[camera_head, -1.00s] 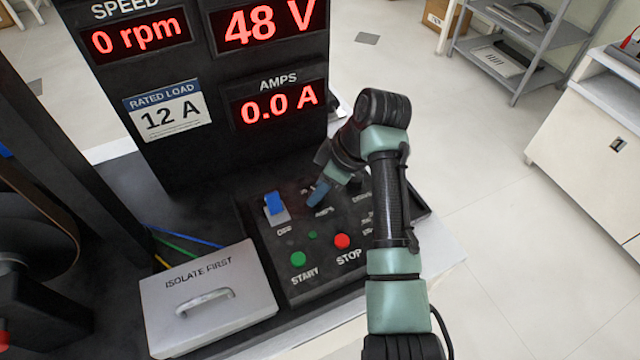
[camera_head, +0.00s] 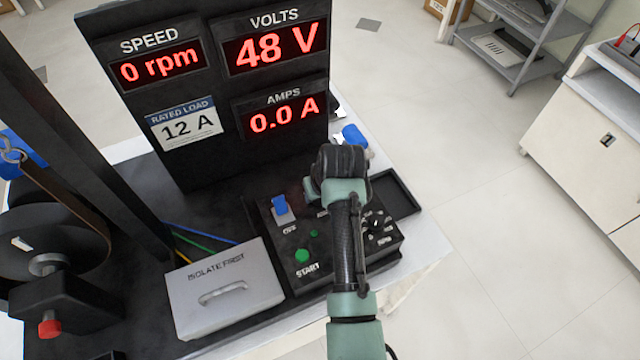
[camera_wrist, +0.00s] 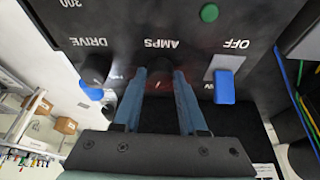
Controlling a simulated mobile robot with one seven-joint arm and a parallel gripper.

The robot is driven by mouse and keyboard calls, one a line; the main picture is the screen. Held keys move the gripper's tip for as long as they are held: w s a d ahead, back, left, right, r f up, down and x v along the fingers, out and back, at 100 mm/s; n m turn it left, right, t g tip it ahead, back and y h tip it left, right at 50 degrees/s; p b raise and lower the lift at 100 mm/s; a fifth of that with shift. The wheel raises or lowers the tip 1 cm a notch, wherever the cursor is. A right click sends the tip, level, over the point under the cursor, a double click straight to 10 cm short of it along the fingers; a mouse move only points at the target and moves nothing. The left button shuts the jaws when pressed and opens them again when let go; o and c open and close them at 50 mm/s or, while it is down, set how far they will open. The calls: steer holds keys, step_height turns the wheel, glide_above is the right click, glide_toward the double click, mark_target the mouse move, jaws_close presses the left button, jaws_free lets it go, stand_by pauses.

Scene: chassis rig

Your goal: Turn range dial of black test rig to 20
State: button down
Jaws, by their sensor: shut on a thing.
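The black test rig has a sloping control panel (camera_head: 292,262) below its red displays. In the wrist view my gripper (camera_wrist: 158,73) reaches down with blue fingers on both sides of a dark knob (camera_wrist: 158,84) at the AMPS label, and is shut on it. The knob's pointer and scale are hidden, so its setting cannot be read. A second dark knob (camera_wrist: 96,68) stands beside it at the DRIVE label. In the head view my wrist covers the gripped knob. Another black dial (camera_head: 375,222) with white marks shows right of my arm; its numbers are too small to read.
A blue switch (camera_head: 281,206) and green START button (camera_head: 302,256) lie left of my arm. The grey ISOLATE FIRST box (camera_head: 225,285) stands farther left. Displays read 0 rpm, 48 V and 0.0 A. An empty black tray (camera_head: 397,192) is at the right.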

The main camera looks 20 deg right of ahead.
steer(key=shift+r+m+h+p, duration=0.1)
steer(key=shift+m+h+p, duration=0.4)
steer(key=shift+m, duration=0.7)
steer(key=shift+c, duration=2.3)
jaws_free()
steer(key=v, duration=1.2)
steer(key=shift+s+r, duration=0.15)
steer(key=shift+r, duration=0.2)
